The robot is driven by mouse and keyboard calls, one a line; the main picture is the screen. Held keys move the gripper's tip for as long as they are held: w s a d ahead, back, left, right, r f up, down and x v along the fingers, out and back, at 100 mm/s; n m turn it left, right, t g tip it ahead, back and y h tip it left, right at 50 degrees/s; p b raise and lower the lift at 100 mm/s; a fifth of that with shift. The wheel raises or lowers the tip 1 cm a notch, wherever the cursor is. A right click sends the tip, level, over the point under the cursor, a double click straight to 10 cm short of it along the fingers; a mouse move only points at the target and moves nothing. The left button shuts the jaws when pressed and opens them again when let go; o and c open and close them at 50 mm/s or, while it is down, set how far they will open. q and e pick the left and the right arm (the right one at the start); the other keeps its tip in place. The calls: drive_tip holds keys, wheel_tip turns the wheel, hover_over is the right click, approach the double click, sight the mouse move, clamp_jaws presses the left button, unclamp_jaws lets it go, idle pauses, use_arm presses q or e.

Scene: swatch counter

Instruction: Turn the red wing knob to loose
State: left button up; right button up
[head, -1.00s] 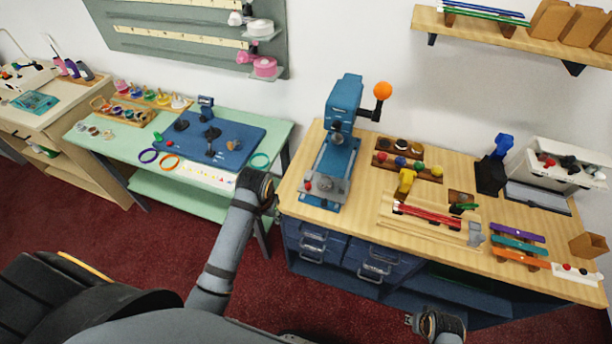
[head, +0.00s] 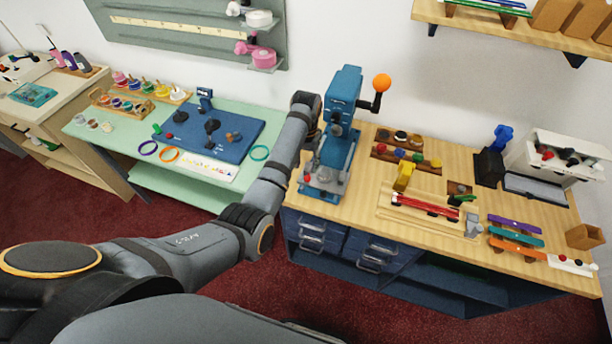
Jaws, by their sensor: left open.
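A small red knob (head: 307,179) shows at the front left of the base of the blue press (head: 341,135); it is too small to tell its wing shape or how it is turned. A pale grey round part sits just right of it on the same base. My left gripper (head: 311,142) is at the left side of the press, above and behind the red knob and apart from it. It is open, with its fingers partly hidden by my own wrist. My right gripper is out of view.
The press crank has an orange ball (head: 382,82). Left is a green table (head: 200,193) with a blue board (head: 237,147).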

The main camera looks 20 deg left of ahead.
sight(306, 180)
use_arm(q)
wheel_tip(306, 180, down, 8)
drive_tip(key=shift+r+p, duration=0.1)
drive_tip(key=shift+p, duration=0.3)
drive_tip(key=shift+c, duration=0.4)
clamp_jaws()
